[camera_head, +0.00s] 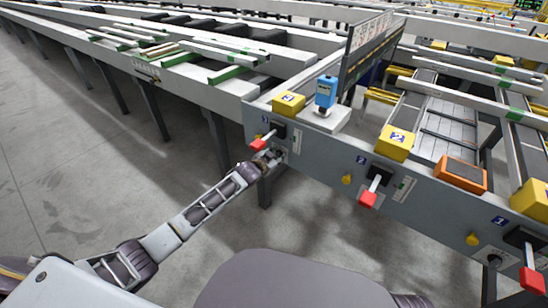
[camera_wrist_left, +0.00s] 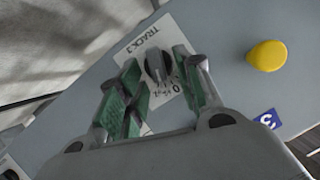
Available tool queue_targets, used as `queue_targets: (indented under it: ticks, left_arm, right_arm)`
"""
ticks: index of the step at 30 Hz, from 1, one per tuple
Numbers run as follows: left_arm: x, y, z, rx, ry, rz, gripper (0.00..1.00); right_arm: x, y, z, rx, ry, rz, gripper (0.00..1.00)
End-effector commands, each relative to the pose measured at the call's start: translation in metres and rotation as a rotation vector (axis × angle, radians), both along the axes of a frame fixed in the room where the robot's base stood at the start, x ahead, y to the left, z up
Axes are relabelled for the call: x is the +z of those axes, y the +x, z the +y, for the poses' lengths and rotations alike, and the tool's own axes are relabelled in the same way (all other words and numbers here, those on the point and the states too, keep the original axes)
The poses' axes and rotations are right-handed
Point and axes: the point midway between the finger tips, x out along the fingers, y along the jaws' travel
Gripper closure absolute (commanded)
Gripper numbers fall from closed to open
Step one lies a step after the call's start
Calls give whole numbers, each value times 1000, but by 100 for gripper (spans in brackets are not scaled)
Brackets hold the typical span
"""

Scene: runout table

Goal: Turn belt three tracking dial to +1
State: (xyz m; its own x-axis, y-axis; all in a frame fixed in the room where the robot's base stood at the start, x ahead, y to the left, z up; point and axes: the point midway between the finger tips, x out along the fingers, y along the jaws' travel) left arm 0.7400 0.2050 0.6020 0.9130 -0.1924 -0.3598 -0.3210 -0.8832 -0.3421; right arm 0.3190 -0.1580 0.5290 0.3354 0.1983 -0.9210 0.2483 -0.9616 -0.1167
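The belt three tracking dial (camera_wrist_left: 157,66) is a black knob on a white plate (camera_wrist_left: 137,48) marked TRACK 3, with a 0 showing below the knob. Its exact setting cannot be read. My left gripper (camera_wrist_left: 157,60) is open, its green-padded fingers on either side of the dial with gaps visible. In the head view my left gripper (camera_head: 269,159) is at the grey panel, below the red-handled lever of belt three, and largely hides the dial. My right gripper is not in view.
A yellow knob (camera_wrist_left: 267,55) and a blue 3 sign (camera_wrist_left: 269,119) sit beside the dial. Red-handled levers (camera_head: 258,144) (camera_head: 368,199) stick out from the panel (camera_head: 320,176). Yellow boxes (camera_head: 289,103) and a blue device (camera_head: 326,91) stand above it. The floor in front is clear.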

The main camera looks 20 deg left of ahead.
Motion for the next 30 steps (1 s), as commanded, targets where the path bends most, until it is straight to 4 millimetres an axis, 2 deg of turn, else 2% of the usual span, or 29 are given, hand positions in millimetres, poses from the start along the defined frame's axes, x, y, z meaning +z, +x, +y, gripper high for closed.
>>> queue_targets:
  ticks: [11,30]
  left_arm:
    - [4,-12,2,-1,0,0,65]
    - [24,-63,13,0,0,1,65]
  right_arm:
    - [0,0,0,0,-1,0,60]
    - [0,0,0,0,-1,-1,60]
